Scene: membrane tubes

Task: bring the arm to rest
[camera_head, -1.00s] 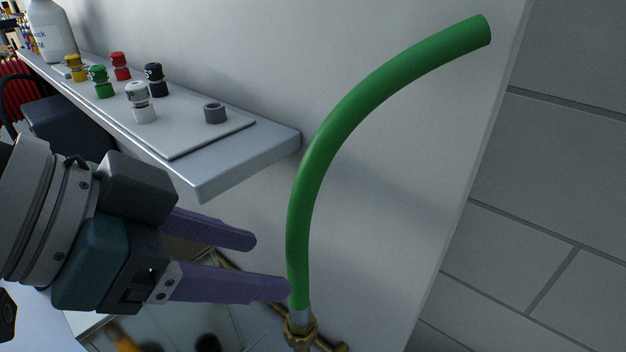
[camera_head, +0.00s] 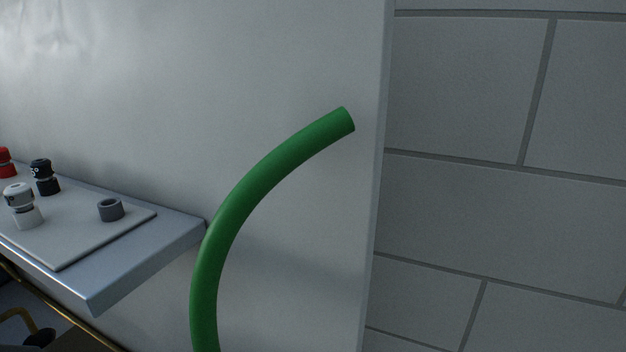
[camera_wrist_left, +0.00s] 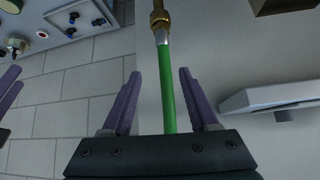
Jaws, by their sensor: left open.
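A green tube (camera_head: 232,216) curves up and to the right in front of the grey wall panel in the head view, its free end upper right. Its lower end is out of that view. In the left wrist view the green tube (camera_wrist_left: 167,95) runs from a brass fitting (camera_wrist_left: 160,20) down behind the gripper body. My left gripper (camera_wrist_left: 160,71) is open, its purple fingers apart on either side of the tube in the picture, touching nothing visible. I cannot tell its depth from the tube. Purple finger-like parts, seemingly my right gripper (camera_wrist_left: 9,88), show at the left edge; their opening is unclear.
A grey shelf (camera_head: 150,258) at the left of the head view carries a plate (camera_head: 75,238) with a grey ring (camera_head: 110,210) and white, black and red capped fittings. The shelf (camera_wrist_left: 270,96) also shows in the left wrist view. A brick wall (camera_head: 490,210) stands at the right.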

